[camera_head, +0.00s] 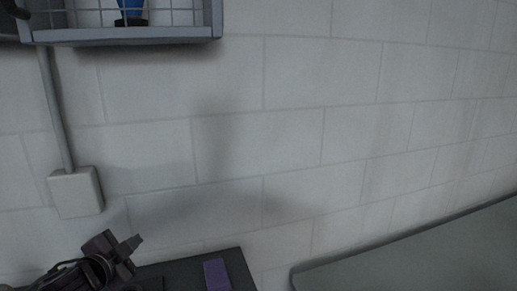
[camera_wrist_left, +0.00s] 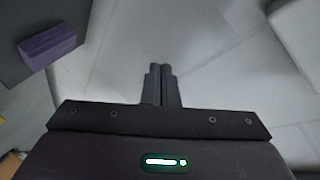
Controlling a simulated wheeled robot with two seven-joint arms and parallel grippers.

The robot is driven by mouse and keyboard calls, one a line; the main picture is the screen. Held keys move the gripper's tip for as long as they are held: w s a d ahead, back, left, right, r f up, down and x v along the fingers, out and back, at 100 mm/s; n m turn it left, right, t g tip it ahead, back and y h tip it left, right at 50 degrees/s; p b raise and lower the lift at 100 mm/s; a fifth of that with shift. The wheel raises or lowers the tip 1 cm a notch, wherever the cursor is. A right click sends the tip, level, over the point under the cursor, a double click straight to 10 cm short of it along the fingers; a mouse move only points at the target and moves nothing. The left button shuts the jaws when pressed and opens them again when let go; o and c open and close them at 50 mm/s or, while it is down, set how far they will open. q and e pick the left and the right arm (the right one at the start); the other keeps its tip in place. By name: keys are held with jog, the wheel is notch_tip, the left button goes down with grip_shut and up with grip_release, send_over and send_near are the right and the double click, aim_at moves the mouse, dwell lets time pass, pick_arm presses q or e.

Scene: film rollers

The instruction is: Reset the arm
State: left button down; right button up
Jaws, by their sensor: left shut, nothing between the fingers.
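My left gripper (camera_head: 128,243) comes in at the lower left of the head view, in front of the wall and above the dark surface. In the left wrist view, its two fingers (camera_wrist_left: 160,72) are together with nothing between them, over the pale tiled floor (camera_wrist_left: 185,40). My right gripper is in neither view.
A dark table top (camera_head: 240,272) with a purple block (camera_head: 217,275) sits at bottom centre-left. A grey-green surface (camera_head: 430,262) is at lower right. A wire shelf (camera_head: 180,35) with a blue object (camera_head: 130,8) hangs upper left, above a wall box (camera_head: 76,192).

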pick_arm(q)
jog(key=s+d+f+n+g+y, duration=0.1)
jog(key=s+d+f+n+g, duration=0.15)
jog(key=s+f, duration=0.4)
jog(key=s+d+f+n+g+y, duration=0.1)
jog(key=s+d+f+n+g, duration=0.15)
jog(key=s+f, duration=0.35)
jog(key=s+d+f+n+g, duration=0.2)
jog(key=s+d+f+g, duration=0.15)
jog(key=s, duration=0.35)
jog(key=s+d+f+n+g, duration=0.3)
jog(key=s+f, duration=0.1)
jog(key=s, duration=0.3)
notch_tip(320, 180, down, 30)
jog(key=s+g, duration=0.1)
jog(key=s, duration=0.1)
jog(key=s+a+f, duration=0.2)
jog(key=s+f, duration=0.7)
jog(key=s+a+f+g, duration=0.1)
jog(key=s+a+f, duration=0.1)
jog(key=s+f, duration=0.7)
jog(key=shift+s+m, duration=0.4)
jog(key=shift+s, duration=0.3)
jog(key=shift+a, duration=0.2)
